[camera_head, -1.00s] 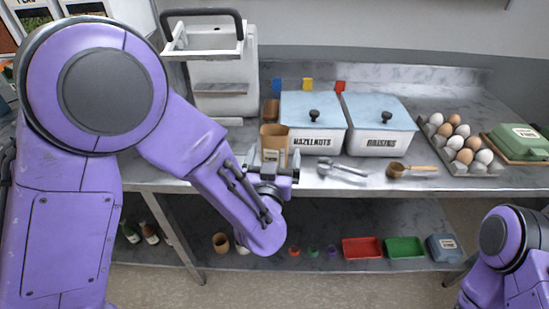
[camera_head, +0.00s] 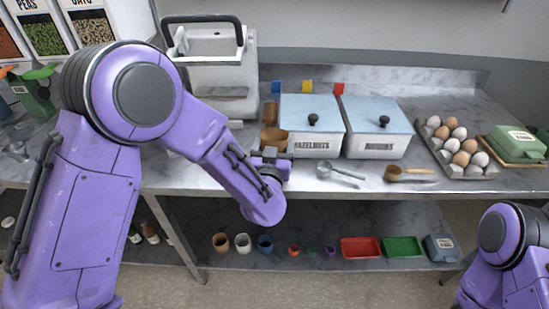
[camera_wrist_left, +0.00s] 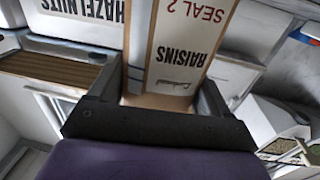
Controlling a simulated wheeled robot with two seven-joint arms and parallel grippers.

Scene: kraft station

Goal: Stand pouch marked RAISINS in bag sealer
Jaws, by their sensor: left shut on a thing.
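The brown pouch marked RAISINS (camera_wrist_left: 185,45) fills the middle of the left wrist view, its label also reading SEAL 2. My left gripper (camera_wrist_left: 158,92) is shut on it. In the head view the pouch (camera_head: 273,137) shows above my left gripper (camera_head: 270,157), in front of the HAZELNUTS bin's left side, and appears tilted. The bag sealer (camera_head: 215,72), a white machine with a dark handle, stands at the back, left of and behind the pouch. My right gripper is outside the head view; only part of that arm shows.
The HAZELNUTS bin (camera_head: 312,145) and a second lidded bin (camera_head: 376,145) stand right of the pouch. Another brown item (camera_head: 271,112) is behind it. A metal scoop (camera_head: 341,172) and a copper scoop (camera_head: 408,174) lie in front. An egg tray (camera_head: 459,150) is farther right.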

